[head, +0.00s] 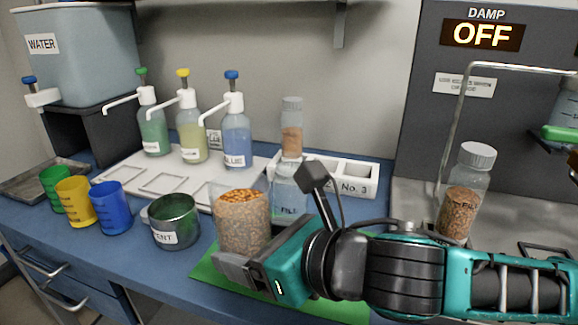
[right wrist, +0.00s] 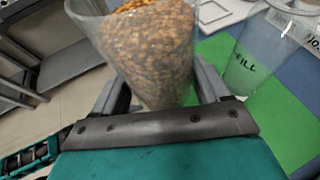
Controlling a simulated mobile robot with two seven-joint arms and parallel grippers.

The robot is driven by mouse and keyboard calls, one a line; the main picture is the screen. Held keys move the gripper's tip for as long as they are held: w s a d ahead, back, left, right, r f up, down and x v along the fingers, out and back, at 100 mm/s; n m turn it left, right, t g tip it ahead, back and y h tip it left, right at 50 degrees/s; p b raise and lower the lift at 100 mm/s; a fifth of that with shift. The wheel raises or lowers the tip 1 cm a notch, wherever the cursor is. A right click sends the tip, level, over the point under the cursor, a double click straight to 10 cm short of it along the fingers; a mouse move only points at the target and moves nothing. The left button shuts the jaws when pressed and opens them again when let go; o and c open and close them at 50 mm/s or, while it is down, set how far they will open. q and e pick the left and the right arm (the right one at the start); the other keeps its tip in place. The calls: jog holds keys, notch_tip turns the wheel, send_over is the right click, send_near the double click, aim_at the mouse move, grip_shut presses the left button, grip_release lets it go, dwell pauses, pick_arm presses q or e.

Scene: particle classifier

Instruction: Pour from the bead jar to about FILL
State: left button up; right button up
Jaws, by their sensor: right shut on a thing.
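The bead jar (head: 242,218) is a clear, wide-topped vessel nearly full of tan and orange beads. My right gripper (head: 245,262) is shut on it near its lower part. In the right wrist view the bead jar (right wrist: 150,50) sits between the two fingers, its beads high inside. The clear jar marked FILL (head: 290,188) stands just right of and behind the bead jar, partly hidden by my wrist. It also shows in the right wrist view (right wrist: 258,55), with no beads visible in it. My left gripper is not in view.
A green mat (head: 215,276) lies beneath. A dark green cup (head: 175,222) stands close on the left, with coloured cups beyond. Pump bottles (head: 236,135) stand behind on a white tray. A white rack (head: 355,178) holds a vial. A capped bead bottle (head: 465,195) stands right.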

aim_at(257, 186)
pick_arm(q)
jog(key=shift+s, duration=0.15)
pick_arm(e)
jog(key=shift+w+r+m+g, duration=0.1)
jog(key=shift+r+m+g, duration=0.15)
jog(key=shift+m+g, duration=0.05)
jog(key=shift+w+d+r+m+g+y+p, duration=0.15)
jog(key=shift+r+m+g+y+p, duration=0.1)
jog(key=shift+r+m+g+p, duration=0.2)
jog(key=shift+w+d+r+m+g+y+p, duration=0.1)
jog(key=shift+r+m+g+y+p, duration=0.15)
jog(key=shift+m, duration=0.3)
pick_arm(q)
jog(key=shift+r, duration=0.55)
pick_arm(e)
jog(key=shift+w+r+m, duration=0.15)
jog(key=shift+r+m, duration=0.2)
jog(key=shift+m, duration=0.05)
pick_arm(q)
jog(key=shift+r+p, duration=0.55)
pick_arm(e)
jog(key=shift+w+d+r+m+g+y, duration=0.15)
jog(key=shift+w+r+m+g+y, duration=0.05)
jog(key=shift+r+m+g, duration=0.2)
jog(key=shift+w+d+r+m+g+y, duration=0.1)
jog(key=shift+w+r+m+g+y, duration=0.1)
jog(key=shift+r+m+g, duration=0.15)
